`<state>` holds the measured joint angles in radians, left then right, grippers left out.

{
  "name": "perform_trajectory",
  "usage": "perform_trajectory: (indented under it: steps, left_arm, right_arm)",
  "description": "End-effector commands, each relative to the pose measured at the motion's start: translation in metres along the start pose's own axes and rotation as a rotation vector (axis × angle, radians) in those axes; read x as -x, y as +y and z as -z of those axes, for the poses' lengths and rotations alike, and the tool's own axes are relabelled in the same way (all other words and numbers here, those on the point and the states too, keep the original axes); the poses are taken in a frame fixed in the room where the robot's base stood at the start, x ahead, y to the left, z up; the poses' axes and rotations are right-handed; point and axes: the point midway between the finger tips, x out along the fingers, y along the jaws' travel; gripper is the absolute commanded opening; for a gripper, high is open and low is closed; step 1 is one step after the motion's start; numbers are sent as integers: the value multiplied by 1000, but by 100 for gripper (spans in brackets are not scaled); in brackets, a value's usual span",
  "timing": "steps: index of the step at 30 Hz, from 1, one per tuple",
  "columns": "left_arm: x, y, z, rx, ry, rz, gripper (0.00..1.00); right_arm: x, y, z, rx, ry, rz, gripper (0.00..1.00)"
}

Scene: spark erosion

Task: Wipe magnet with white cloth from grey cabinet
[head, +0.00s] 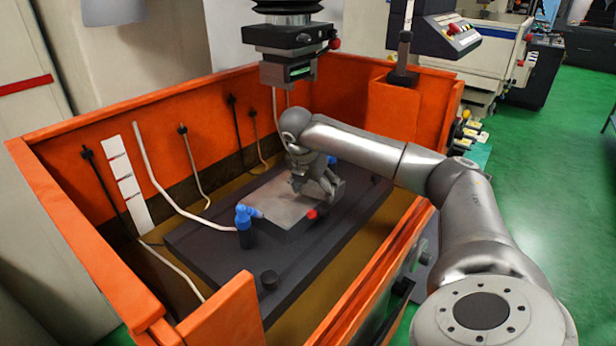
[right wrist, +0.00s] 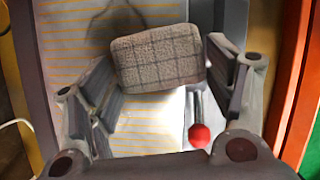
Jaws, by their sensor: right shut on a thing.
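The magnet (head: 282,205) is a flat, light grey block on the dark bed inside the orange tank. In the right wrist view its pale top (right wrist: 75,60) shows thin yellow lines and a shadow. My right gripper (head: 314,190) is over the right part of the magnet, pointing down. It is shut on a folded, light grey-beige cloth (right wrist: 160,58) with a faint grid, seen between its fingers in the right wrist view. I cannot tell whether the cloth touches the magnet. The cloth is not clear in the head view. My left gripper is out of view.
A red knob (head: 311,214) sits at the magnet's near edge. A blue nozzle (head: 245,216) stands at its left corner. The black machine head (head: 288,50) hangs behind and above. Orange tank walls (head: 100,262) surround the bed, with hoses along the back wall.

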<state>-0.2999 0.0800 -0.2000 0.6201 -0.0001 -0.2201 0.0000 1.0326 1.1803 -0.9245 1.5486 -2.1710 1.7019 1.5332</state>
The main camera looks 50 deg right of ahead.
Motion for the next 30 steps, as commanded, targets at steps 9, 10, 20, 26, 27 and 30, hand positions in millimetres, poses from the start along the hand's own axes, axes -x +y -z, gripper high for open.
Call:
perform_trajectory:
  steps: [9,10,20,26,27,30]
  left_arm:
    - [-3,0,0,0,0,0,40]
    - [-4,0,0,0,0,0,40]
    - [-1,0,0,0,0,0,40]
    - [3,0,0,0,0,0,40]
    - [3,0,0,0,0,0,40]
    - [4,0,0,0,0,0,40]
  right_arm:
    - [-5,-4,-9,-2,1,1,56]
    - [-6,-4,-12,-2,1,1,56]
    - [-8,5,-21,0,3,-1,56]
    - [-10,23,-25,0,2,-1,56]
    - [-10,26,-25,0,2,-1,56]
    - [-10,31,-26,0,2,-1,56]
